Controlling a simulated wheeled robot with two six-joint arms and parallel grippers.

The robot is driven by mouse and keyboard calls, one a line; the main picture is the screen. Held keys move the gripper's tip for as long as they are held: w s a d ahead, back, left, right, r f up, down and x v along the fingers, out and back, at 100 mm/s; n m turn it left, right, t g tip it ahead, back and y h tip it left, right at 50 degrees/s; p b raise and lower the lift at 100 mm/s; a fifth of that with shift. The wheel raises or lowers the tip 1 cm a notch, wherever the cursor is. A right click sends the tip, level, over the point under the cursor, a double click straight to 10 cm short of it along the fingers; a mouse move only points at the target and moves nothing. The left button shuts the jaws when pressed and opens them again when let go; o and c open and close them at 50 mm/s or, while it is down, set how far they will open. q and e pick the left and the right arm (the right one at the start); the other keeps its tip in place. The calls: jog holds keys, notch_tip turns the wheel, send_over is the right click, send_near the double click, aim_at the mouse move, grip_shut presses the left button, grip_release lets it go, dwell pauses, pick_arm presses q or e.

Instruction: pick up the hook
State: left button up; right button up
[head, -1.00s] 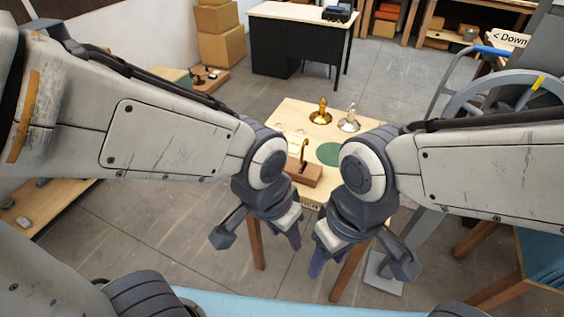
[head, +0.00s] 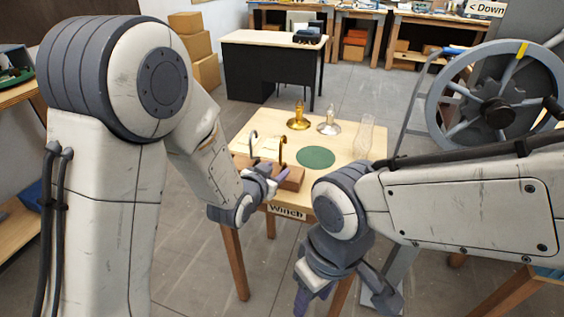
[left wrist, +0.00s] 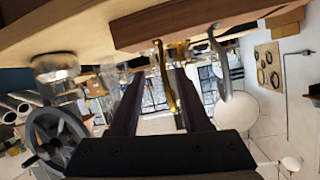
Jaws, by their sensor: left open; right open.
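A wooden block (head: 291,180) stands at the near left of the small table and carries two upright hooks. The brass hook (head: 283,148) is on the right, and a dark grey hook (head: 253,143) is on the left. My left gripper (head: 268,175) is open just in front of the block. In the left wrist view, upside down, the brass hook (left wrist: 164,80) appears between the two fingers, and the grey hook (left wrist: 216,55) is right of them; contact cannot be told. My right gripper (head: 342,288) is open and empty, low in front of the table.
On the table (head: 345,178) are a green disc (head: 316,157), a brass lamp base (head: 298,121), a silver one (head: 328,127) and a clear glass chimney (head: 365,134). A large spoked wheel (head: 497,110) stands to the right. A black desk (head: 268,68) is behind.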

aim_at(282, 163)
pick_arm(q)
jog(key=shift+p+x, duration=0.7)
jog(key=shift+x, duration=2.75)
jog(key=shift+a, duration=0.2)
grip_shut()
